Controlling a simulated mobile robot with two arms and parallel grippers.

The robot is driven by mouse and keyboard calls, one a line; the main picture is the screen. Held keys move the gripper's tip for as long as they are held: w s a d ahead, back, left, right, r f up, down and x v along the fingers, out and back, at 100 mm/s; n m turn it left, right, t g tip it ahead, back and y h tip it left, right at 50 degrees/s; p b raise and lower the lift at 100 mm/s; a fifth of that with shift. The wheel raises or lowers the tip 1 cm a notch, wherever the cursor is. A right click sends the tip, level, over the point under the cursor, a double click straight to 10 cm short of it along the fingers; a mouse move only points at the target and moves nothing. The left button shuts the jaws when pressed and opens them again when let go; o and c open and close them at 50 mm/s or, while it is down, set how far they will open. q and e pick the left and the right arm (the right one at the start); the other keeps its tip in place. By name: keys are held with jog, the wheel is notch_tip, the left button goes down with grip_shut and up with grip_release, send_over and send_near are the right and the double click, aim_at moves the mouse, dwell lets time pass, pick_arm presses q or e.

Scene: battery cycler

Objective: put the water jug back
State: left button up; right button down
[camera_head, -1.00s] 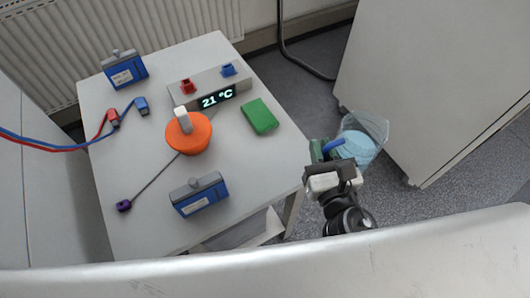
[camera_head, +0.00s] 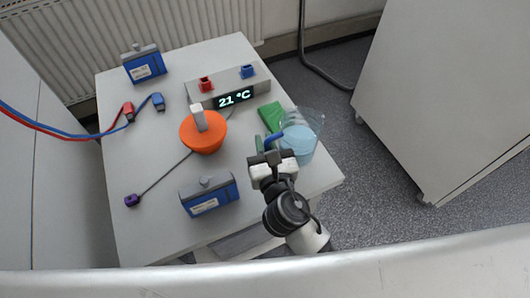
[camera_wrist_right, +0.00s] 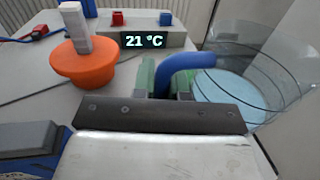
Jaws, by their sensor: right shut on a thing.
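The water jug (camera_head: 300,142) is clear with light blue water and a blue handle. My right gripper (camera_head: 266,146) is shut on the blue handle (camera_wrist_right: 190,64), at the left of the jug. The jug is upright or nearly so, at the table's right side, just in front of the green block (camera_head: 271,114) and partly covering it. I cannot tell whether the jug touches the table. My left gripper is not in view.
The table (camera_head: 250,180) holds an orange pot (camera_head: 204,134), a grey unit (camera_head: 222,89) reading 21 °C, and two blue batteries (camera_head: 209,196) (camera_head: 144,64). Red and blue cable plugs (camera_head: 128,111) lie at the left. A light cabinet (camera_head: 440,90) stands right of the table.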

jog(key=shift+f+b, duration=0.8)
jog(key=shift+f, duration=1.1)
jog(key=shift+f, duration=0.1)
jog(key=c, duration=1.2)
grip_release()
jog(key=shift+f, duration=0.1)
jog(key=shift+o, duration=0.2)
jog(key=s+d+b, duration=0.1)
jog(key=s+b, duration=0.1)
jog(key=s, duration=1)
jog(key=shift+d, duration=0.4)
jog(key=shift+d, duration=0.1)
